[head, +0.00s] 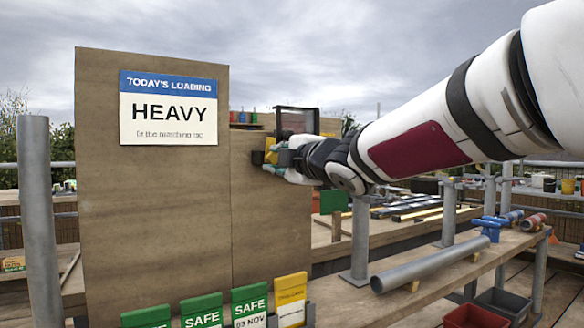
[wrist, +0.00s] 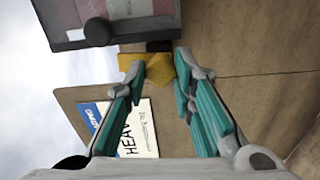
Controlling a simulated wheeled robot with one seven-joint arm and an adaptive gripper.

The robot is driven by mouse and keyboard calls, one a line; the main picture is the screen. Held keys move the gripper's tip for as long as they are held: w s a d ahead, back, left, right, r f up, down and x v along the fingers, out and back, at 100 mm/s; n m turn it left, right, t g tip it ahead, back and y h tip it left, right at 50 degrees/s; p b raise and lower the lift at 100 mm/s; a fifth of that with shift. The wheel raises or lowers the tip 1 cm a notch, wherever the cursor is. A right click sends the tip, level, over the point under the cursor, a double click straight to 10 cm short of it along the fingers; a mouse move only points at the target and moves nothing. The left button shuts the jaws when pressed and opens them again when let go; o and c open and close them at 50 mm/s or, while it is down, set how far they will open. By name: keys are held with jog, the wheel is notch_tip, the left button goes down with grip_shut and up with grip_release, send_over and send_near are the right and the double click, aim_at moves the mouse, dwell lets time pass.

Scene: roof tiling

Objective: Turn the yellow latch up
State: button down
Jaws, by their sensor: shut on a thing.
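The yellow latch (head: 271,149) is at the upper right edge of the brown board, beside the dark frame. In the wrist view the yellow latch (wrist: 160,69) sits between my fingertips, and a second yellow part lies just beside it toward the dark frame. My gripper (head: 278,160) reaches in from the right and is shut on the latch. In the wrist view its teal fingers (wrist: 157,75) come up on both sides of the latch. The fingers partly hide the latch in the head view, so its exact angle is hard to tell.
The brown board (head: 150,220) carries a sign (head: 168,108) reading HEAVY. A dark frame (head: 297,109) stands above the latch. Green and yellow tags (head: 249,305) stand along the bottom. A bench with a grey pipe (head: 425,262) and a blue clamp (head: 490,228) is at right.

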jog(key=shift+a+n+b, duration=0.1)
jog(key=shift+n+b, duration=0.2)
jog(key=shift+n, duration=0.4)
jog(key=c, duration=1.3)
grip_release()
jog(key=shift+f, duration=0.1)
jog(key=shift+s, duration=0.1)
jog(key=shift+s+d, duration=0.25)
jog(key=shift+d, duration=0.05)
jog(key=v, duration=1.1)
jog(key=shift+d, duration=0.1)
